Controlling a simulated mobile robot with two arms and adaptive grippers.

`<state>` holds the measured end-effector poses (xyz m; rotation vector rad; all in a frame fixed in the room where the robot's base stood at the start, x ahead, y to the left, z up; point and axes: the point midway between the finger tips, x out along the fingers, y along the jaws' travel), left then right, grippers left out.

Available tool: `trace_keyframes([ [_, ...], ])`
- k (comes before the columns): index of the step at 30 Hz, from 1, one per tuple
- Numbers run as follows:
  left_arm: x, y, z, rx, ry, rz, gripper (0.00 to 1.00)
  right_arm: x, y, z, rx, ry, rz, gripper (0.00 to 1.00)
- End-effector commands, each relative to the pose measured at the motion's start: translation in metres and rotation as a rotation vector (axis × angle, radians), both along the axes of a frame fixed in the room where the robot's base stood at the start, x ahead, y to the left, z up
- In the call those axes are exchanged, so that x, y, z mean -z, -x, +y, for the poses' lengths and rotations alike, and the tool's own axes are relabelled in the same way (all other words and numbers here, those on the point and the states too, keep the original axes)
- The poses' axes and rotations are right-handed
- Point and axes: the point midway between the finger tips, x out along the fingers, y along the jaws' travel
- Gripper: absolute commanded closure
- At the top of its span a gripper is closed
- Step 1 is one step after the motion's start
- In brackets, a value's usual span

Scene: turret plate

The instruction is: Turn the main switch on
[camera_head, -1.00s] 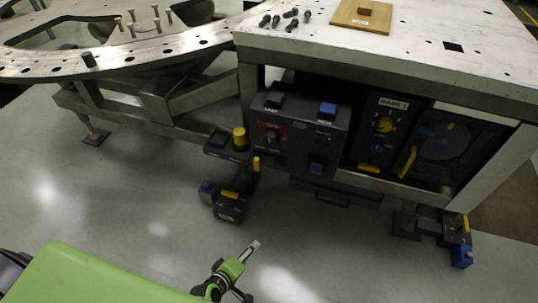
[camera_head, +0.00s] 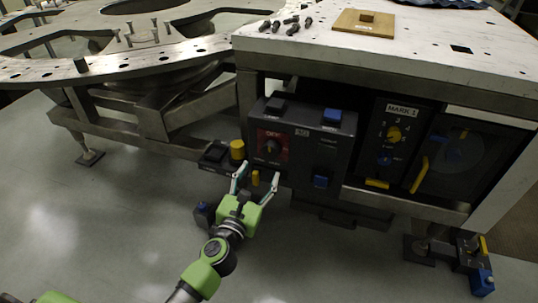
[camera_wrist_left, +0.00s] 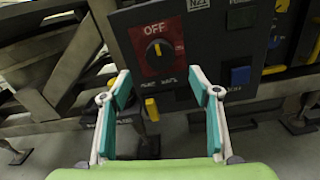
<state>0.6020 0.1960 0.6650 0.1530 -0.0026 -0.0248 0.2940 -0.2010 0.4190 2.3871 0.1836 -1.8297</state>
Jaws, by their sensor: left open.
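The main switch (camera_head: 271,147) is a dark rotary knob on a red plate marked OFF, on the left part of the dark control panel (camera_head: 312,122). In the left wrist view the switch (camera_wrist_left: 157,50) shows a yellow pointer mark turned upward toward OFF. My left gripper (camera_head: 257,172) is open and empty, just below and in front of the switch. In the left wrist view its two fingers (camera_wrist_left: 158,82) stand either side of the red plate's lower edge, apart from the knob. My right gripper is not in view.
A yellow cylinder (camera_head: 237,150) sits on a small dark box left of the panel. The MARK 1 panel (camera_head: 394,135) stands farther right.

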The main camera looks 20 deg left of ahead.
Motion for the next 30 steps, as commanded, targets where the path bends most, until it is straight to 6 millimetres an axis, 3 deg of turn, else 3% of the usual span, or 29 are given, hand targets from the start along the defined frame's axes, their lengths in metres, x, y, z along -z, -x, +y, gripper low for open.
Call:
trace_keyframes([
  [6,0.0,-0.048,-0.001,0.0,-0.004,-0.003,0.44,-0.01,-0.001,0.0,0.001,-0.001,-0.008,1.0],
  [12,0.001,-0.079,-0.002,0.0,-0.003,-0.001,0.44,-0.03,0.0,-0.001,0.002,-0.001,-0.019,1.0],
  [18,0.001,-0.093,-0.002,0.001,-0.003,0.0,0.44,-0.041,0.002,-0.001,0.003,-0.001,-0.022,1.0],
  [27,0.001,-0.094,-0.003,0.001,-0.003,0.001,0.44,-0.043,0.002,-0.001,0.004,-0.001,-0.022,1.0],
  [30,0.001,-0.094,-0.002,0.001,-0.003,0.001,0.7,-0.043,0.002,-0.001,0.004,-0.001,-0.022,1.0],
])
